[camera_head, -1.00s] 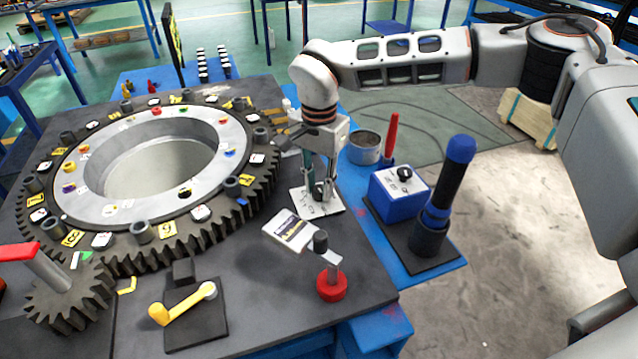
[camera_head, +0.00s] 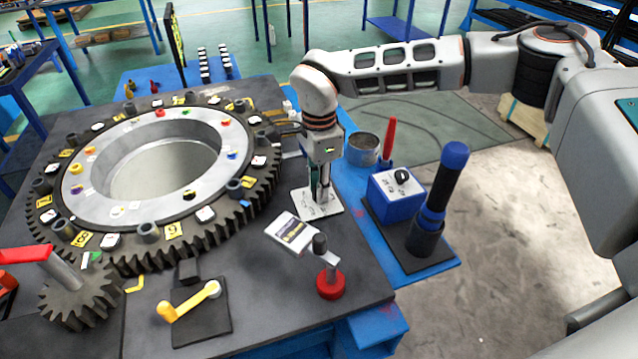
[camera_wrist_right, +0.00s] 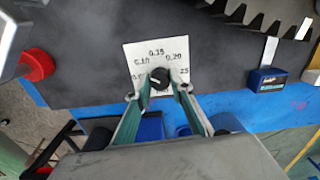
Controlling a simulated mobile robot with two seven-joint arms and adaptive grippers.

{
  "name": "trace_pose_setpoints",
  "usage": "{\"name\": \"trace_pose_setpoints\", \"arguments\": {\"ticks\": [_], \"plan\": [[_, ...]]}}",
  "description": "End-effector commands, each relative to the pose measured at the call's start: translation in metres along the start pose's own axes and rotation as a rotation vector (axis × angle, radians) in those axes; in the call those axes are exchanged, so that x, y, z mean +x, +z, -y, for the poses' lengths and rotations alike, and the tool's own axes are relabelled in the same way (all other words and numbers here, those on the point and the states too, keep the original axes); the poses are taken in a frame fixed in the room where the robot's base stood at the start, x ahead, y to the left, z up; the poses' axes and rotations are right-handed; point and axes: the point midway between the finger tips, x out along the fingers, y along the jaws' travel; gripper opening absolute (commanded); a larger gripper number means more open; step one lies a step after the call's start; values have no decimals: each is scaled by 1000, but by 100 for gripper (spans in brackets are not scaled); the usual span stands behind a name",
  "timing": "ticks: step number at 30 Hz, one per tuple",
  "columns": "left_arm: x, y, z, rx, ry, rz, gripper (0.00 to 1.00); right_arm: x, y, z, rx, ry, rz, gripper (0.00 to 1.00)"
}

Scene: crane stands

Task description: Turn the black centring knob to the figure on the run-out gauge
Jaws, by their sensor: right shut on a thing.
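The black centring knob (camera_wrist_right: 159,77) stands on a white plate (camera_wrist_right: 145,52) with printed figures; 0.10, 0.15 and 0.20 can be read in the right wrist view, and others are partly covered. In the head view the plate (camera_head: 332,209) lies on the dark table right of the big gear. My right gripper (camera_head: 319,196) points down over the plate, its fingers shut on the knob from both sides. I cannot make out the knob's pointer. A small blue block with a pale upright (camera_wrist_right: 267,79) stands beyond the plate; I cannot tell if it is the run-out gauge. My left gripper is not in view.
The large toothed ring (camera_head: 160,240) fills the table's left. A blue box with a black knob (camera_head: 393,196) and a blue-topped post (camera_head: 440,195) are at the right.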

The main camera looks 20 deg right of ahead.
Motion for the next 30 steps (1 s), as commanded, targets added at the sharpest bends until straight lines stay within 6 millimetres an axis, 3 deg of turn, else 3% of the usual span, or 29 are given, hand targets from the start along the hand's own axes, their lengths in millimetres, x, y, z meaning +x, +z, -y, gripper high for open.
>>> {"name": "trace_pose_setpoints", "arguments": {"ticks": [12,27,28,29,30], "plan": [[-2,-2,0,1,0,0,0,0,0,0,171,1,1,0],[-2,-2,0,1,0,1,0,0,0,0,187,1,1,0],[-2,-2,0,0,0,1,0,0,0,0,187,1,1,29],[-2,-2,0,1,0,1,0,0,0,0,187,1,0,37],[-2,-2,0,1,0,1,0,0,0,0,187,1,0,38]]}}
